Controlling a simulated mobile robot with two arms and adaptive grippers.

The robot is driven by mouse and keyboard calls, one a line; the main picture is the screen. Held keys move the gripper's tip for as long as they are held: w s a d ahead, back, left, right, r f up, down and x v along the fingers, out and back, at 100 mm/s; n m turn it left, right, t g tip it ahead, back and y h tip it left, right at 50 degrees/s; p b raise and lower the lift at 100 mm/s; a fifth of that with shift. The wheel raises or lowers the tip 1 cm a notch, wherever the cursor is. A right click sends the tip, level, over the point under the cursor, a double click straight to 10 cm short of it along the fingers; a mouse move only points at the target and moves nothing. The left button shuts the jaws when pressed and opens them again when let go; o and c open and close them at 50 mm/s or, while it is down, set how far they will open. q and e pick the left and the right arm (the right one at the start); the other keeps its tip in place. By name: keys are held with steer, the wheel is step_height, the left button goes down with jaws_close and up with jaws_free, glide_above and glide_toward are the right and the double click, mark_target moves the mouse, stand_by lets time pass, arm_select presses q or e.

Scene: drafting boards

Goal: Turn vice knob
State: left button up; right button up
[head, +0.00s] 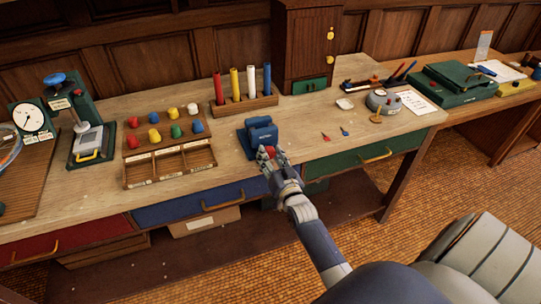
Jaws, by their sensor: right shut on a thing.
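The blue vice (261,131) stands near the front edge of the wooden workbench, right of the sorting tray. My right gripper (267,156) is at the front of the vice, with its arm coming up from the lower right. It is shut on the vice knob, of which a small red part (270,150) seems to show between the fingers. Most of the knob is hidden by the gripper. My left gripper is not in view.
Left of the vice are a compartment tray (170,183), several coloured pegs and a press with a blue knob (54,79). Behind is a rack of coloured rods (245,106). Small darts (326,138) and a round grey device (383,102) lie right. Drawers (208,199) line the front.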

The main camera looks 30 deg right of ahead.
steer(key=m, duration=0.5)
steer(key=shift+f+m, duration=0.1)
steer(key=shift+m, duration=0.2)
steer(key=m+b, duration=0.1)
steer(key=m, duration=0.5)
steer(key=shift+f, duration=0.1)
steer(key=m+b, duration=0.1)
steer(key=m, duration=0.3)
steer(key=m+b, duration=0.1)
steer(key=m, duration=0.2)
steer(key=shift+m, duration=0.3)
steer(key=m, duration=0.5)
steer(key=shift+b, duration=0.4)
steer(key=shift+m, duration=0.4)
steer(key=o, duration=1.1)
steer(key=shift+c, duration=0.2)
